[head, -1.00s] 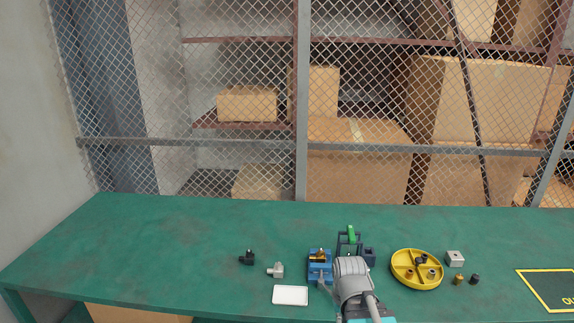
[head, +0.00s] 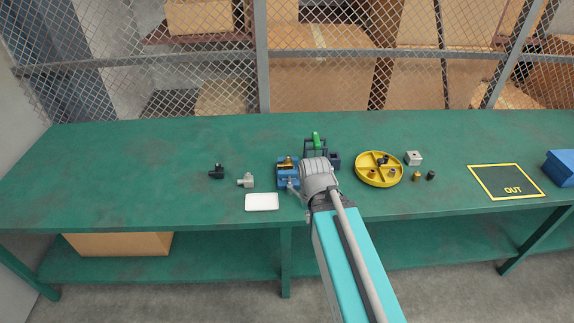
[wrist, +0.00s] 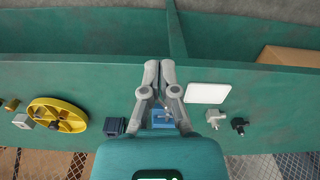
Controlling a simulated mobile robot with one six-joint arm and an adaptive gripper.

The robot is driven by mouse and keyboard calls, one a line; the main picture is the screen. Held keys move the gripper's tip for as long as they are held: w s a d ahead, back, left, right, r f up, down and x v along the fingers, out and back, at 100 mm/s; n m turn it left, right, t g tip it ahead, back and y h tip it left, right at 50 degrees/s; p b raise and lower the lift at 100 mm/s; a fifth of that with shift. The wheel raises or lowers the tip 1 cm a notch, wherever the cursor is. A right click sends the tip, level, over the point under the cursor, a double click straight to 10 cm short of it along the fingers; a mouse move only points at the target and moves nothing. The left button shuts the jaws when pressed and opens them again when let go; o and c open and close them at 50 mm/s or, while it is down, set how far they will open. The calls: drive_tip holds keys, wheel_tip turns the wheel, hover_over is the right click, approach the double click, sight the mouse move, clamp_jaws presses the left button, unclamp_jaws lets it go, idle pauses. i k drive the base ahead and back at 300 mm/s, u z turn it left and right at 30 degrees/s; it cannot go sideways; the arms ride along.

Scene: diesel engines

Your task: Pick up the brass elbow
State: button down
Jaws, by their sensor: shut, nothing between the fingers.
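A brass-coloured piece (head: 287,161) sits on top of a blue vise (head: 287,178); it may be the brass elbow, but it is too small to be sure of its shape. Another small brass piece (head: 416,176) stands on the bench right of the yellow tray. In the wrist view, my gripper (wrist: 160,64) is shut and empty, with its fingers in front of the blue vise (wrist: 163,121). The fingers partly cover the vise, and I cannot make out the brass piece on it there. In the head view, my arm hides the fingertips.
A yellow divided tray (head: 378,183) holds several small fittings. A black elbow (head: 216,171), a grey fitting (head: 246,180) and a white plate (head: 261,202) lie left of the vise. A dark frame with a green top (head: 316,141) stands behind. The marked OUT area (head: 505,180) is empty.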

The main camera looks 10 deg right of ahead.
sight(288, 164)
drive_tip(key=k, duration=1.3)
drive_tip(key=u, duration=0.4)
drive_tip(key=i, duration=1.65)
drive_tip(key=z, duration=0.6)
